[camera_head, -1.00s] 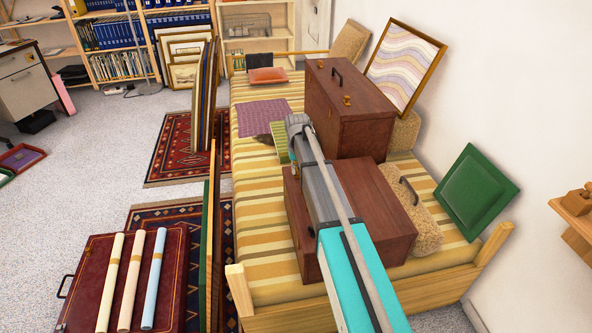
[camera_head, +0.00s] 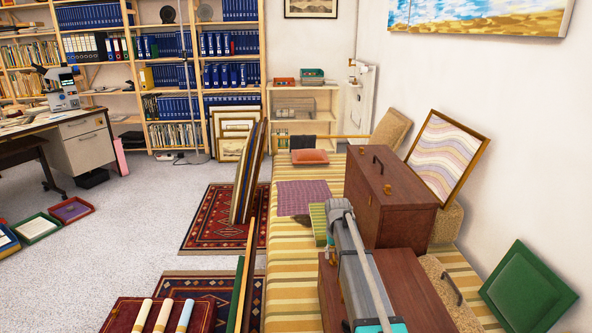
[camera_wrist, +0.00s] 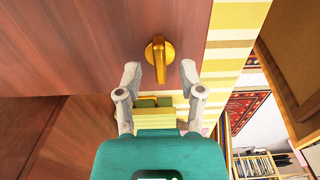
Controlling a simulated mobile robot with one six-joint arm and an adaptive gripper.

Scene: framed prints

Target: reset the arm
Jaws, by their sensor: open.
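My gripper (camera_wrist: 160,75) is open and empty in the wrist view, its two grey fingers spread apart. Beyond the fingertips is a brass latch (camera_wrist: 160,56) on a reddish-brown wooden case (camera_wrist: 90,45); whether the fingers touch anything is hard to tell, but nothing is held. In the head view my arm reaches forward over the striped daybed, low beside the upright wooden case (camera_head: 392,205) and above a second wooden case (camera_head: 415,285). The fingertips are hidden in that view.
A framed wavy print (camera_head: 445,165) and a green panel (camera_head: 527,290) lean at the right wall. Grey floor (camera_head: 130,225) is open at left.

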